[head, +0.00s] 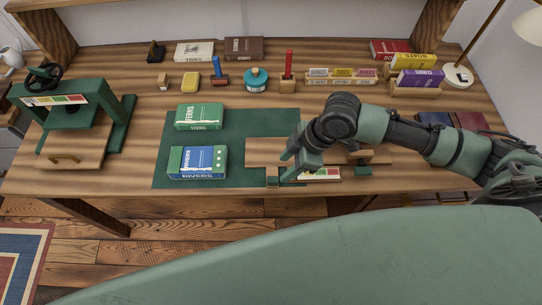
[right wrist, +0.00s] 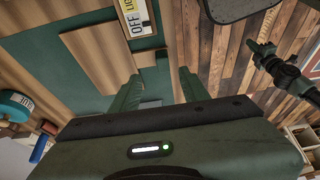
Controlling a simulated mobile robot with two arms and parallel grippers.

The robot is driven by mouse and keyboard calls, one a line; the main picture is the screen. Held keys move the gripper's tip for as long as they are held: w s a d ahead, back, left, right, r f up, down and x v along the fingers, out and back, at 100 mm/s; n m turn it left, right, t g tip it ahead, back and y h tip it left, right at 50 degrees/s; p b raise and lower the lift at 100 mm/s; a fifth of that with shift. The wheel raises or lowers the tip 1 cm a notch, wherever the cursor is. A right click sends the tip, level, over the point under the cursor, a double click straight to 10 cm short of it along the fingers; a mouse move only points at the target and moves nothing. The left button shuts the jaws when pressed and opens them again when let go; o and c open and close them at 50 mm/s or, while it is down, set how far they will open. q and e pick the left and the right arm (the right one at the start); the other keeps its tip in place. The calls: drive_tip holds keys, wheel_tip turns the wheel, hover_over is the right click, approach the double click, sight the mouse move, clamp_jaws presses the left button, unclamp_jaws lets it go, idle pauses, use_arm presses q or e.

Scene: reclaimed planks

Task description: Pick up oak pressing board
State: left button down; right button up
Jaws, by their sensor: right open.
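A flat light-brown wooden board, which looks like the oak pressing board (head: 262,151), lies partly over the green mat near the front of the bench. My right arm covers part of it. The board also shows in the right wrist view (right wrist: 98,55), beyond the fingers. My right gripper (head: 297,163) is open and empty, pointing down over the board's area, with its two green fingers (right wrist: 157,92) apart. I cannot tell whether a finger touches the board.
A blue book (head: 198,162) and a green book (head: 199,117) lie on the green mat (head: 235,122) to the left. A labelled strip (head: 319,174) is close by the right gripper. A green press (head: 75,105) stands far left. Small tools and books line the back.

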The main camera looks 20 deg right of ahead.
sight(274, 179)
drive_tip(key=x, duration=0.3)
drive_tip(key=p+x, duration=0.1)
drive_tip(key=x, duration=0.2)
drive_tip(key=shift+s+a+f+p, duration=0.15)
drive_tip(key=shift+s+f+p, duration=0.05)
drive_tip(key=shift+f+p, duration=0.1)
drive_tip(key=shift+a+f, duration=0.15)
drive_tip(key=shift+f, duration=0.2)
clamp_jaws()
